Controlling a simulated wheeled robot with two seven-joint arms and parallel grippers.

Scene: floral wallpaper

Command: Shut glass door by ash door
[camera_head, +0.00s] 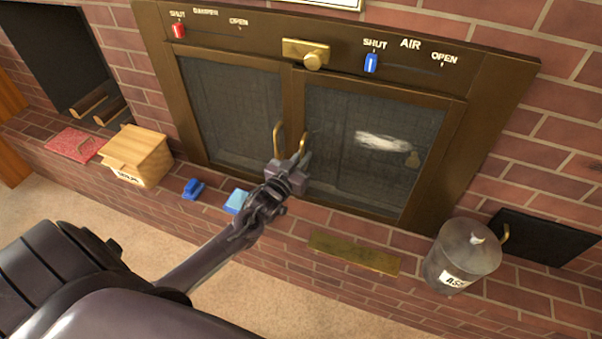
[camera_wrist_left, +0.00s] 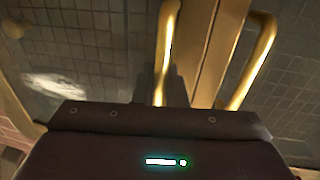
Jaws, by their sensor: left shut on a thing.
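The fireplace has two glass doors in a bronze frame. The right glass door (camera_head: 375,140), with a whitish smudge on its pane, is on the side of the ash door (camera_head: 545,238), a dark panel with a brass handle low in the brick. The left glass door (camera_head: 232,110) looks flush with the frame. The right one looks flush or nearly so; I cannot tell if a small gap is left. My left gripper (camera_head: 303,161) is shut on the right door's brass handle (camera_wrist_left: 167,45). The left door's handle (camera_wrist_left: 252,60) stands free beside it. My right gripper is not in view.
An ash bucket (camera_head: 462,258) stands at the right on the brick hearth. A brass plate (camera_head: 352,252) lies before the doors. A blue object (camera_head: 193,189), a light blue block (camera_head: 237,201), a wooden box (camera_head: 137,154) and a red item (camera_head: 76,143) are left. A brass latch (camera_head: 306,54) sits above.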

